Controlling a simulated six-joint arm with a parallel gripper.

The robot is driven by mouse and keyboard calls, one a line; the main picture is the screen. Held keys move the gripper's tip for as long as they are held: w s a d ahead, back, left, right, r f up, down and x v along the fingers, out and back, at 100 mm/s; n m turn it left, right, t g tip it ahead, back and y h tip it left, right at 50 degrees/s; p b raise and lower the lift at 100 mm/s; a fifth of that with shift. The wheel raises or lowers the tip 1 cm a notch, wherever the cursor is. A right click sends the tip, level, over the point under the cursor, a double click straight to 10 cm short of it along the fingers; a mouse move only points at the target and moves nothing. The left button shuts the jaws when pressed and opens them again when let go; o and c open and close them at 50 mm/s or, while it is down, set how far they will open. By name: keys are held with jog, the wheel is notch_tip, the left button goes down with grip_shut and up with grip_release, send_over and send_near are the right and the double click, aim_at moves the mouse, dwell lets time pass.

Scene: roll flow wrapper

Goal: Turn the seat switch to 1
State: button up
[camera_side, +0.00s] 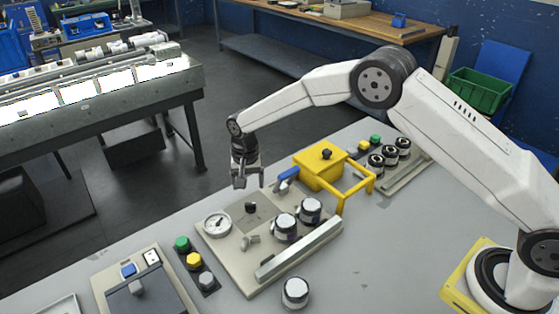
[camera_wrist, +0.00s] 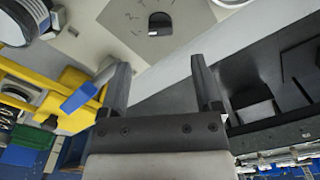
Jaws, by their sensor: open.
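A small black rotary knob (camera_side: 250,207) sits on a grey square plate (camera_side: 265,211) of the beige panel (camera_side: 236,256); I take it as the seat switch. The wrist view shows the knob (camera_wrist: 160,24) at top centre, with a small white mark at its lower edge and faint markings around it, too small to read. My gripper (camera_side: 247,183) points down above and a little behind the knob, apart from it. In the wrist view my gripper (camera_wrist: 160,65) is open and empty, with the knob ahead of the gap between its fingers.
A blue-handled lever (camera_side: 287,175), yellow box (camera_side: 320,167) and yellow guard frame (camera_side: 356,185) stand close on the right. The panel also bears a gauge (camera_side: 216,224), a grey knob (camera_side: 249,242) and silver-topped knobs (camera_side: 285,227). Green (camera_side: 182,243) and yellow buttons lie left.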

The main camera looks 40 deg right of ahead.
aim_at(250, 205)
jog(key=shift+f, duration=0.1)
jog(key=shift+f, duration=3.8)
grip_shut()
